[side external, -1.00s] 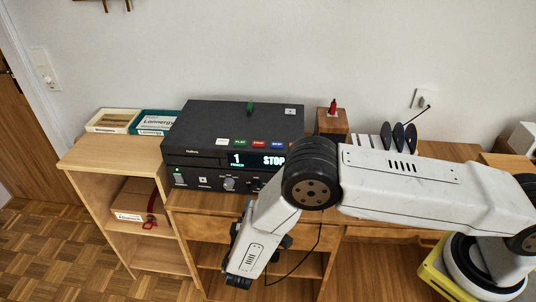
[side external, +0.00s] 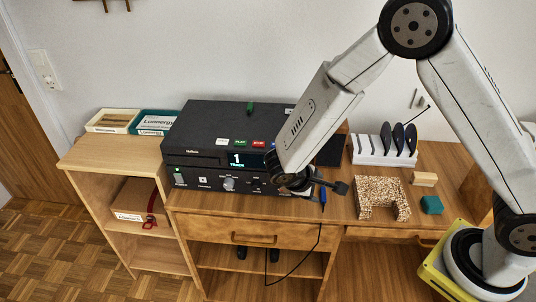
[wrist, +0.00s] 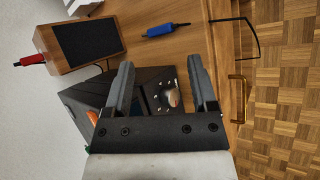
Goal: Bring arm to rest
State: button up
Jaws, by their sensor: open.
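My gripper (side external: 308,186) is by the front right of the black player (side external: 235,125), above the desk, at the end of my bent arm. In the wrist view my gripper (wrist: 162,66) has its two dark fingers spread apart with nothing held between them. The player's silver knob (wrist: 172,98) shows beyond the gap between the fingers. My forearm hides the right part of the player in the side view. Its display reads "1 TRACK".
A blue plug (wrist: 167,30) lies close by. A wooden box with a black panel (wrist: 90,40) and a red plug (wrist: 30,60) are nearby. A white rack (side external: 382,155), speckled arch block (side external: 382,196) and teal block (side external: 431,204) stand right. A low shelf (side external: 92,151) is left.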

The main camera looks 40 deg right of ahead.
jog(key=s+d+r+m+t+y, duration=0.2)
jog(key=s+r+m+y, duration=0.3)
jog(key=s+r+y, duration=0.3)
jog(key=shift+s+d+r+m+t, duration=0.3)
jog(key=shift+d+r+t, duration=0.1)
